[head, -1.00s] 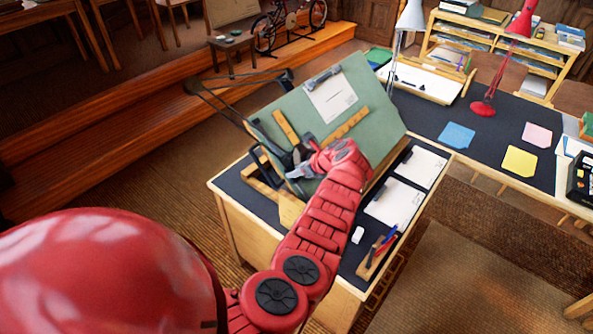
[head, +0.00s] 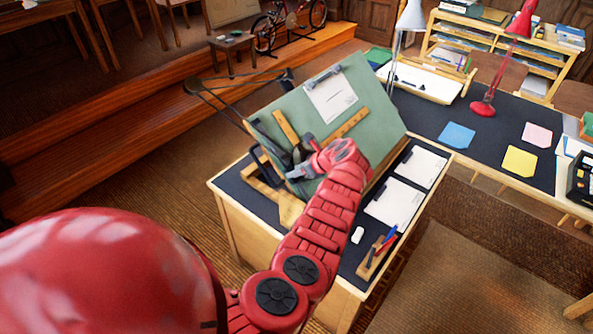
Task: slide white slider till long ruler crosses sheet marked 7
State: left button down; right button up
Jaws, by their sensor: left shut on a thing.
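The green drafting board (head: 376,93) is tilted up on the desk. A white sheet (head: 330,97) is clipped near its top; I cannot read a number on it. Two wooden rulers lie on the board, one (head: 286,126) running up to the left and one (head: 350,123) up to the right. They meet near a dark drafting head (head: 284,158). My left gripper (head: 300,160) is at this head, shut on a part there that its fingers mostly hide. I cannot make out a white slider apart from pale parts beside the fingers. My right gripper is out of view.
Two white sheets (head: 395,203) (head: 421,166), an eraser (head: 357,235) and pens (head: 385,240) lie on the desk in front of the board. A thin dark linkage (head: 245,80) sticks out beyond the board's left edge. A red lamp (head: 484,108) stands on the desk behind.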

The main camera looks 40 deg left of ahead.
pick_arm(q)
jog(key=d+f+b, duration=0.1)
jog(key=d+f, duration=0.2)
jog(key=d+f+b, duration=0.1)
jog(key=d+f, duration=0.2)
jog(key=d+f+b, duration=0.1)
jog(key=d+f, duration=0.2)
jog(key=shift+s+d+f+b, duration=0.1)
jog(key=shift+s+f+b, duration=0.05)
jog(key=shift+s+b, duration=0.15)
jog(key=shift+s+d+f, duration=0.1)
jog(key=shift+d+f, duration=0.15)
jog(key=shift+d, duration=0.1)
jog(key=c, duration=0.7)
grip_release()
